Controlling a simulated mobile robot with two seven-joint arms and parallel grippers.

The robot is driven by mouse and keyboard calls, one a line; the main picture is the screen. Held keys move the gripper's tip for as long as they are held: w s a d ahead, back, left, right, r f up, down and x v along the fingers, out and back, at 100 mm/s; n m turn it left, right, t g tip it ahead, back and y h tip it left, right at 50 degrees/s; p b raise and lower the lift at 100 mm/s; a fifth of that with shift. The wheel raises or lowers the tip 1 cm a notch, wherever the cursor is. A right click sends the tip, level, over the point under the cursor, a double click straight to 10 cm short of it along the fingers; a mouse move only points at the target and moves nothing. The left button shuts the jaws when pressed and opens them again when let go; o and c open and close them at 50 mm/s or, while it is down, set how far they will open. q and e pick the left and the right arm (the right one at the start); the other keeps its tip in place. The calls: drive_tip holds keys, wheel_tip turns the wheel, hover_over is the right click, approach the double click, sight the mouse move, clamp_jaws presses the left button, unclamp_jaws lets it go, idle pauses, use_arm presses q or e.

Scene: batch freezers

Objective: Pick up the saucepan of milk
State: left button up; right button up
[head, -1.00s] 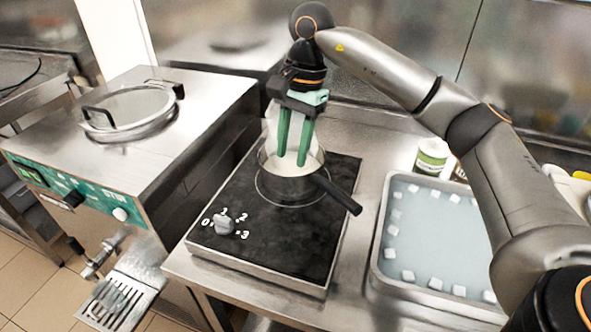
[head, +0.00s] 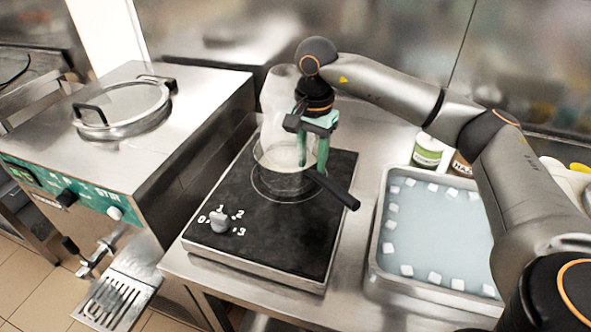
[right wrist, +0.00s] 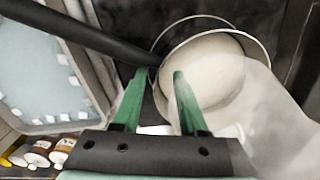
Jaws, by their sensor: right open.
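The saucepan (head: 284,184) stands upright on the black hob (head: 265,240), with white milk in it and pale steam rising. Its black handle (head: 336,190) points to the lower right. My right gripper (head: 312,163) is open, pointing down at the pan's rim near the handle's root. In the right wrist view, the milk (right wrist: 205,70) lies beyond one green finger and the handle (right wrist: 85,32) comes in from the upper left. The handle's root shows between the fingertips (right wrist: 160,73); I cannot tell whether they touch it. My left gripper is not in view.
A metal tray of water with white cubes (head: 425,275) lies right of the hob. Tubs (head: 428,152) stand behind it. A steel machine with a round lid (head: 125,108) is on the left. The hob's knob (head: 219,222) is at its front.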

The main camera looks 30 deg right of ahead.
drive_tip(key=shift+f, duration=1.25)
clamp_jaws()
drive_tip(key=shift+s+f, duration=0.1)
drive_tip(key=shift+a, duration=0.1)
